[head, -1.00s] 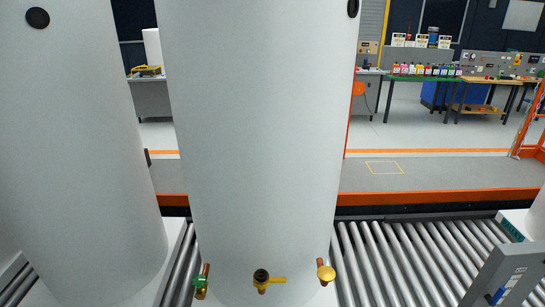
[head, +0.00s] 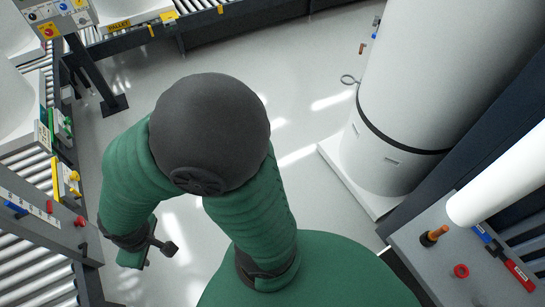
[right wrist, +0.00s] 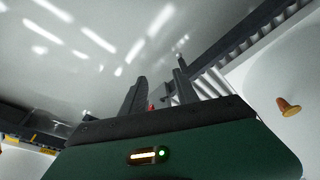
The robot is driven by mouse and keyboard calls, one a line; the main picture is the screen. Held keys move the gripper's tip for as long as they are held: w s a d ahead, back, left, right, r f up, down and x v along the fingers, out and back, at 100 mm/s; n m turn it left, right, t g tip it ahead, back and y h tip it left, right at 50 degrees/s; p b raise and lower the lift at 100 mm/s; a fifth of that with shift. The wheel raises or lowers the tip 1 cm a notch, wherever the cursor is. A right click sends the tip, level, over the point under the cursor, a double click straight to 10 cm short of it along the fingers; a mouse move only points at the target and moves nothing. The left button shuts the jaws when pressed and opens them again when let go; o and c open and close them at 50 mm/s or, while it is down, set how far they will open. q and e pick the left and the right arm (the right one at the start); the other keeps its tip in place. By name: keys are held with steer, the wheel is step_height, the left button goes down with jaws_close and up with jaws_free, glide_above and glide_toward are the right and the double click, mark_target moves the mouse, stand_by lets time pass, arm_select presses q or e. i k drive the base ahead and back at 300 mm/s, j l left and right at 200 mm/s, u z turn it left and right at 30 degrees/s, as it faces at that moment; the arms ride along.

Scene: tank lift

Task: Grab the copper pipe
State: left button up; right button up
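A short copper-coloured pipe stub (right wrist: 288,106) sticks out from a white surface at the right of the right wrist view. A small copper-coloured piece (head: 361,48) shows at the side of the white tank (head: 415,95) in the head view; I cannot tell if it is the same pipe. My right gripper (head: 168,247) is at the lower left of the head view, below my green forearm. In the right wrist view its two dark fingers (right wrist: 158,90) stand apart with nothing held between them. The copper stub is to the right of the fingers, not touching. My left gripper is not in view.
A grey control box (head: 38,215) and roller conveyor (head: 30,270) are at the left. A grey panel (head: 425,275) with an orange-tipped knob and red parts is at lower right. A post-mounted control panel (head: 50,12) stands at top left. Open floor (head: 290,90) lies between.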

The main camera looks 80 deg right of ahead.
mark_target(434, 235)
steer(key=z, duration=4.75)
steer(key=u, duration=0.2)
